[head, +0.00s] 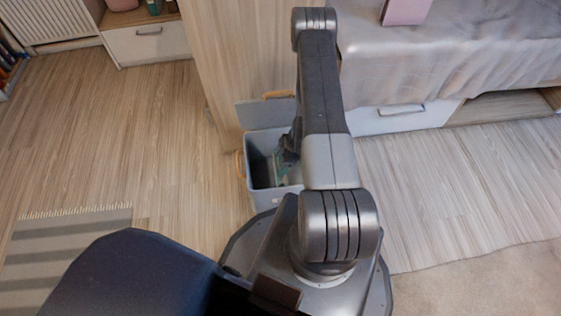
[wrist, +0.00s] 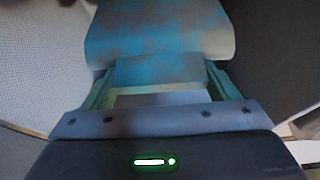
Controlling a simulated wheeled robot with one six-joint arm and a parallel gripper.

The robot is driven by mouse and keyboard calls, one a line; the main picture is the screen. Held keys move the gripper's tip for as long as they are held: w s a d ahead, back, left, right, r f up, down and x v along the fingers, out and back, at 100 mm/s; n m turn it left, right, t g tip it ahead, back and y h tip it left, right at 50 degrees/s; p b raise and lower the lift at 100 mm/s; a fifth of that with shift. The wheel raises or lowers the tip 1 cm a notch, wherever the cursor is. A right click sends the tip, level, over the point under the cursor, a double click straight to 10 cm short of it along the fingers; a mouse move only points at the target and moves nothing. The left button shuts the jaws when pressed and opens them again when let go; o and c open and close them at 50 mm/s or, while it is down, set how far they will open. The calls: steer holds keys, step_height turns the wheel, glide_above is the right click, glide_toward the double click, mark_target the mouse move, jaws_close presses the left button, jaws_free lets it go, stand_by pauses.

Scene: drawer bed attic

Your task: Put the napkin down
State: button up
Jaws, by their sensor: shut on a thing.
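My gripper (head: 283,164) reaches down into an open grey bin (head: 268,200) with wooden handles. Most of it is hidden behind my arm and the bin's rim in the head view. In the wrist view, my gripper (wrist: 160,72) has its teal fingers shut on the napkin (wrist: 160,32), a blue and grey-beige mottled piece beyond the fingers. The bin's walls seem to surround the napkin on both sides. The bin's bottom is hidden, so I cannot tell whether the napkin touches it.
A bed with a grey cover (head: 450,50) and drawers (head: 400,118) stands at the right behind the bin. A wooden panel (head: 235,70) rises behind it. A striped rug (head: 70,250) lies at the left. The wooden floor (head: 150,130) left of the bin is clear.

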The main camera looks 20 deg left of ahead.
steer(key=shift+f, duration=0.2)
steer(key=o, duration=1.2)
steer(key=shift+r, duration=0.1)
steer(key=shift+r, duration=0.25)
steer(key=p+v, duration=0.5)
steer(key=v, duration=0.6)
steer(key=shift+w+d+r, duration=0.1)
steer(key=shift+r, duration=0.3)
